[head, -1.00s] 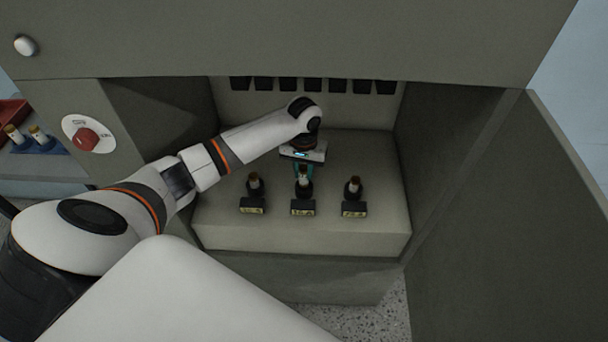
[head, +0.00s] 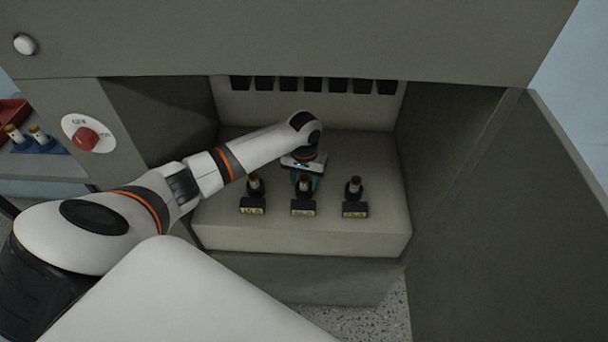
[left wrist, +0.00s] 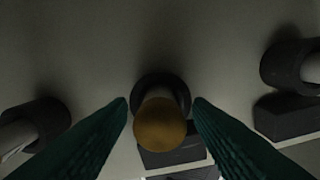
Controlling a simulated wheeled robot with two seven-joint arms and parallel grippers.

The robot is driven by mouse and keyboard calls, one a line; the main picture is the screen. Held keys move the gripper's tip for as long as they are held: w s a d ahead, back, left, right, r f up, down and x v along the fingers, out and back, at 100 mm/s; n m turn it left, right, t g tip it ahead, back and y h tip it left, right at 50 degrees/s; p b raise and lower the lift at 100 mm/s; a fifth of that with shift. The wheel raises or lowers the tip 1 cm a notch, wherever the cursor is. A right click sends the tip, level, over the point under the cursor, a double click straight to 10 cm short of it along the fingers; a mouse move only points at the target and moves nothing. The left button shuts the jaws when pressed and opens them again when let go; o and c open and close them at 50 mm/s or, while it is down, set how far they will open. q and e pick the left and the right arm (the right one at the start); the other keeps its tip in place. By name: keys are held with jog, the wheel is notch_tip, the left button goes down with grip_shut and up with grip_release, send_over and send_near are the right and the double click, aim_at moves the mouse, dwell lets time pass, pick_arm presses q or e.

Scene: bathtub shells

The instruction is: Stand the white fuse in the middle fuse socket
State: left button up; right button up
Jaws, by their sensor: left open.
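The white fuse (head: 304,182), with a brown cap, stands upright in the dark middle fuse socket (head: 304,192). In the left wrist view its brass-coloured end (left wrist: 160,124) faces the camera, and the dark socket ring (left wrist: 152,83) surrounds its far end. How deep the fuse sits is hard to judge. My right gripper is in neither view.
Similar fuses stand in the left socket (head: 254,194) and right socket (head: 354,195), close beside the middle one. Cabinet walls enclose the pale block (head: 230,232). A red rotary switch (head: 86,139) is on the left panel. More fuses stand on a blue holder (head: 47,148) at far left.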

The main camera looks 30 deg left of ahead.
aim_at(304, 178)
pick_arm(q)
jog(key=shift+r, duration=0.1)
notch_tip(304, 178, up, 12)
jog(key=shift+p, duration=0.45)
dwell(0.4)
